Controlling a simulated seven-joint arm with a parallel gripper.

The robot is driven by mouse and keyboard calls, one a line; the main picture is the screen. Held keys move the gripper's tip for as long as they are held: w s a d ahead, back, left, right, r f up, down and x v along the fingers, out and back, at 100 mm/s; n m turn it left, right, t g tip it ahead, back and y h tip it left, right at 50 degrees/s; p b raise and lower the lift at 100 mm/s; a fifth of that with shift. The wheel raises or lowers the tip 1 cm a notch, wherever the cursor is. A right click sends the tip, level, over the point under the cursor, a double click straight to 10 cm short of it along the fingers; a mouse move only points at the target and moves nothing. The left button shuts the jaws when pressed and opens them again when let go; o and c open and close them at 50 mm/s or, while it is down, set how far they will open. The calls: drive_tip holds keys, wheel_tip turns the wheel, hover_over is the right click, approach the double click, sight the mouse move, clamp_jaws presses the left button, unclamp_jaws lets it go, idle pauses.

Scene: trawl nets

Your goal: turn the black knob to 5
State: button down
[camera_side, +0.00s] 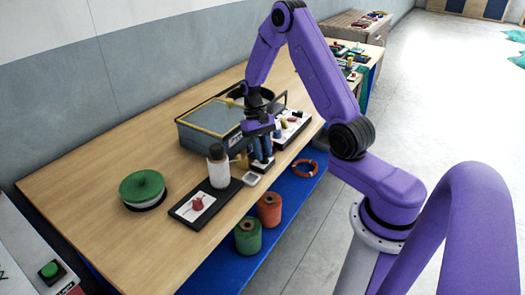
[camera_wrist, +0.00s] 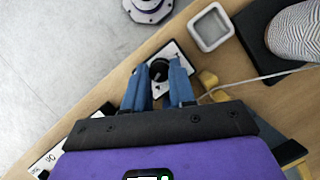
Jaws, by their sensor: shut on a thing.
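The black knob (camera_wrist: 158,70) shows in the wrist view on a small white-faced plate (camera_wrist: 172,50) near the table's edge. My gripper (camera_wrist: 158,76) is over it, with a blue finger on each side of the knob, shut on it. In the side view my gripper (camera_side: 262,160) points down at the dark base of the knob unit at the table's front edge. The fingers hide the knob there. The scale marks and the knob's setting are too small to read.
A small white square dish (camera_wrist: 210,28) is close beside the knob plate. A grey glass-topped case (camera_side: 212,118) is behind. Floor lies past the table edge.

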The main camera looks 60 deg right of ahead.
drive_tip(key=shift+s+m+t+y, duration=0.1)
drive_tip(key=shift+m+t+y, duration=0.3)
drive_tip(key=shift+m, duration=1.2)
drive_tip(key=c, duration=0.9)
unclamp_jaws()
drive_tip(key=shift+c, duration=0.2)
drive_tip(key=shift+d, duration=0.1)
drive_tip(key=shift+r, duration=0.1)
drive_tip(key=v, duration=1.7)
drive_tip(key=shift+d, duration=0.25)
drive_tip(key=shift+a, duration=0.1)
